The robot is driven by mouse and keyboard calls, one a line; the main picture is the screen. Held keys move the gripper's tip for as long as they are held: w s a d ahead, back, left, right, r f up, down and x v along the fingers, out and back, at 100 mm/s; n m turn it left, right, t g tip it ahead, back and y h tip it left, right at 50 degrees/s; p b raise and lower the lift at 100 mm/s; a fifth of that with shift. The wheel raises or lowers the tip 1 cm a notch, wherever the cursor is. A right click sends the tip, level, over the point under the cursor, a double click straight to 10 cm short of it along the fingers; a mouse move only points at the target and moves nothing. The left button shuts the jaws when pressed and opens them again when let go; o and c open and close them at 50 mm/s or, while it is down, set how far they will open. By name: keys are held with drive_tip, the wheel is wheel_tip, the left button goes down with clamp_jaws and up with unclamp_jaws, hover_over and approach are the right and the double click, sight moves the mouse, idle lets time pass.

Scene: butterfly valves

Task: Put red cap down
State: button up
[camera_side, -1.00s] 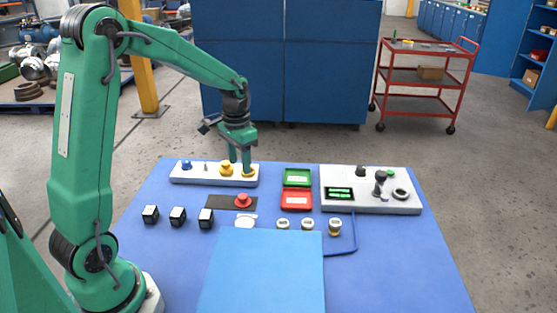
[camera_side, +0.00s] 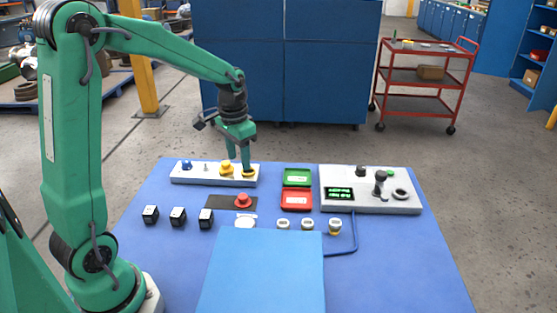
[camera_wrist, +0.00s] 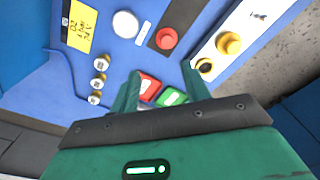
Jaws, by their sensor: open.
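The red cap (camera_side: 243,200) sits on a dark strip (camera_side: 218,202) on the blue table. It also shows in the wrist view (camera_wrist: 167,38), clear of my fingers. My gripper (camera_side: 239,165) is open and empty above the right end of a white block (camera_side: 190,178) behind the strip. The block carries a blue cap (camera_side: 186,165), a thin peg, a yellow cap (camera_side: 227,168) and a darker-centred yellow part (camera_wrist: 205,65), which my finger partly covers in the side view. My open fingers also show in the wrist view (camera_wrist: 160,76).
Green (camera_side: 297,177) and red (camera_side: 296,199) trays lie to the right, then a grey station (camera_side: 372,203) with a lit display. Several small cubes and round white-topped pieces stand nearer. A blue panel (camera_side: 262,270) blocks the front. A yellow card (camera_wrist: 80,26) shows in the wrist view.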

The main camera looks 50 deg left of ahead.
drive_tip(key=s+d+r+t, duration=0.2)
drive_tip(key=s+d+r, duration=0.2)
drive_tip(key=s, duration=0.4)
drive_tip(key=s+d+r+t, duration=0.3)
drive_tip(key=s+d+r, duration=0.2)
drive_tip(key=s+d, duration=0.2)
drive_tip(key=shift+s+r, duration=0.2)
drive_tip(key=shift+s, duration=0.65)
